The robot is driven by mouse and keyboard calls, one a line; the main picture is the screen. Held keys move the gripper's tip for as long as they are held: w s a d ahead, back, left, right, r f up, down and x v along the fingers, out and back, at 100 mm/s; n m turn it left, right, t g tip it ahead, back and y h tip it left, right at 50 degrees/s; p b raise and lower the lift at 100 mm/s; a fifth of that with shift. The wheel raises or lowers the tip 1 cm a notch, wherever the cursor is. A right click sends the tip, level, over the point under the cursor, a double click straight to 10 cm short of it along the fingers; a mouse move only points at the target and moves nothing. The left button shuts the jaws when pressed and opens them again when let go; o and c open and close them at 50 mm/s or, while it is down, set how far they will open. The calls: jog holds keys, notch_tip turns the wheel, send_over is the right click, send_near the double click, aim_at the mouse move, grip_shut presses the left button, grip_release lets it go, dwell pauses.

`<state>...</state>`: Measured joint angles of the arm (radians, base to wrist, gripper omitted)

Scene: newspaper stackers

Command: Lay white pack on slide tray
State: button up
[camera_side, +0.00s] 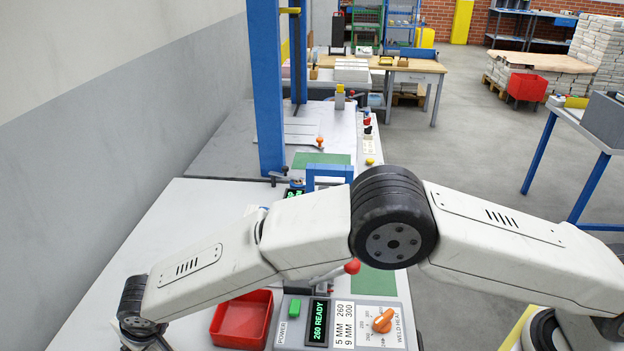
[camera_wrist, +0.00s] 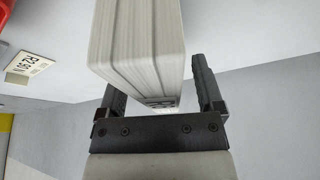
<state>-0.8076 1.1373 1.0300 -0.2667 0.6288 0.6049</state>
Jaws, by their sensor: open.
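The white pack (camera_wrist: 138,45) shows in the wrist view as a thick, layered white block with a small dark-printed label at its near lower end. My gripper (camera_wrist: 160,82) is open, and its two dark fingers appear on either side of the pack's near end. A gap shows beside the right finger; I cannot tell whether the left finger touches the pack. In the side view, my gripper is cut off at the lower left edge and the pack is not visible. I cannot clearly identify the slide tray in either view.
A small printed plate (camera_wrist: 28,66) lies left of the pack. In the side view, a red bin (camera_side: 241,318) sits beside a control panel (camera_side: 345,325) with an orange knob. A blue post (camera_side: 266,90) rises behind my arm. Pale bench surface (camera_side: 130,262) lies open at left.

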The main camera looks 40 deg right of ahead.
jog(key=shift+f, duration=0.2)
dwell(0.4)
jog(key=shift+r, duration=0.1)
grip_shut()
